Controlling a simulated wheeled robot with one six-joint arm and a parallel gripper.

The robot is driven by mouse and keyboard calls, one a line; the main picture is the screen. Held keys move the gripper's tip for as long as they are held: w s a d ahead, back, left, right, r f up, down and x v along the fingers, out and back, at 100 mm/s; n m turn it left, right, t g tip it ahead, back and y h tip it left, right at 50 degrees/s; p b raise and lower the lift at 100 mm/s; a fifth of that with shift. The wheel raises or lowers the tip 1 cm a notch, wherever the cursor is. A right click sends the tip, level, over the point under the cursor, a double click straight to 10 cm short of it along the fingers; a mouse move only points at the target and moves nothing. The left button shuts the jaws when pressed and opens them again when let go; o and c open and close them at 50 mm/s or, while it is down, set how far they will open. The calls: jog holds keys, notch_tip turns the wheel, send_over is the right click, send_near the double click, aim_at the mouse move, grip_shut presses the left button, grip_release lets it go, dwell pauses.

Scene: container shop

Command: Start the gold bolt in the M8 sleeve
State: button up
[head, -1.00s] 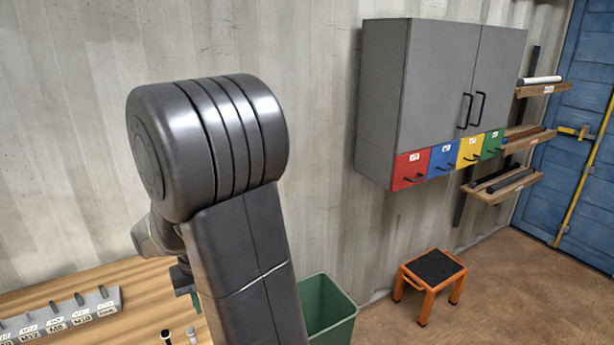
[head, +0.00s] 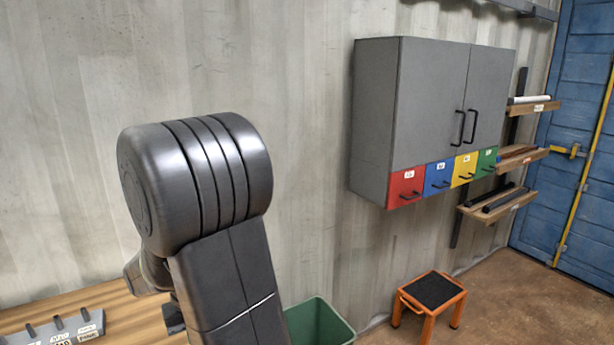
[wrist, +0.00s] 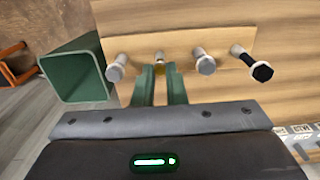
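In the wrist view, the gold bolt (wrist: 159,69) shows as a small yellow patch between the tips of my gripper's green fingers (wrist: 160,72). The fingers stand a little apart on either side of it; contact is unclear. A pale shaft shows just beyond it, in line with the other bolts on a light wooden board (wrist: 180,45). The grey labelled rail (head: 97,318) with dark pegs lies at the lower left of the head view, partly cut off. I cannot single out the M8 sleeve. My arm hides the fingers in the head view.
Silver bolts stand left (wrist: 116,68) and right (wrist: 205,63) of the fingers, with a black-headed bolt (wrist: 261,71) farther right. A green bin (head: 318,325) stands beside the table (head: 130,318). An orange stool (head: 430,300) and a grey cabinet (head: 430,110) are farther right.

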jog(key=o, duration=0.5)
notch_tip(320, 180, up, 14)
jog(key=shift+f, duration=0.1)
dwell(0.5)
notch_tip(320, 180, down, 13)
jog(key=shift+r, duration=0.1)
jog(key=shift+f+p, duration=0.25)
jog(key=shift+p, duration=0.05)
jog(key=shift+r+p, duration=1.85)
jog(key=shift+r, duration=0.75)
jog(key=shift+f, duration=0.15)
